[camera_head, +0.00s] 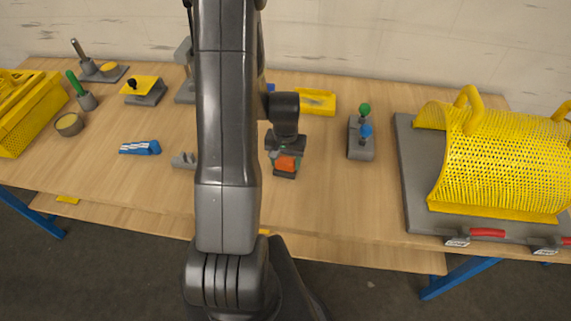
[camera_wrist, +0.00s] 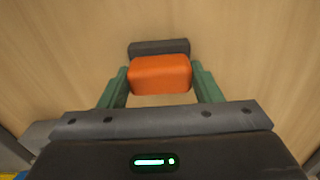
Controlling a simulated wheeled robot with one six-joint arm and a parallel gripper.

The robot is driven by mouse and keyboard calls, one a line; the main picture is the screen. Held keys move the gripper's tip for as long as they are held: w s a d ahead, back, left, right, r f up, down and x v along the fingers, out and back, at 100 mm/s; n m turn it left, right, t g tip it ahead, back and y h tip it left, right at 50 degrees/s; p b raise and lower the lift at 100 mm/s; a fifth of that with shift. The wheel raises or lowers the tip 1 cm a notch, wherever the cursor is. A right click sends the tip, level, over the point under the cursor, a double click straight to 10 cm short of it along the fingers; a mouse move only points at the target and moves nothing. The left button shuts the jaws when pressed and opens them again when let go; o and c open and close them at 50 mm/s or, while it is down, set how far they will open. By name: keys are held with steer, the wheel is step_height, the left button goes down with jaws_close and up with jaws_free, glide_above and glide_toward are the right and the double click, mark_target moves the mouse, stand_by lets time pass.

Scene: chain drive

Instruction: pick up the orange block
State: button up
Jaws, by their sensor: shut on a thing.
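The orange block (camera_wrist: 160,75) sits between the two green fingers of my gripper (camera_wrist: 160,84) in the wrist view, with a finger against each side. In the head view the orange block (camera_head: 286,163) shows small at the end of my gripper (camera_head: 286,158), over the middle of the wooden table. A dark grey piece (camera_wrist: 158,47) lies just beyond the block in the wrist view. I cannot tell whether the block touches it or is lifted clear of it.
A yellow mesh guard (camera_head: 490,160) on a grey base stands at the right. A yellow tray (camera_head: 316,102) lies behind. A blue-handled item (camera_head: 140,148) lies left. Bare table (camera_head: 320,205) is in front.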

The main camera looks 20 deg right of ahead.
mark_target(286, 160)
steer(key=shift+r+b, duration=0.45)
steer(key=shift+r, duration=4.6)
steer(key=o, duration=0.4)
steer(key=shift+c, duration=1)
steer(key=shift+s+f, duration=0.1)
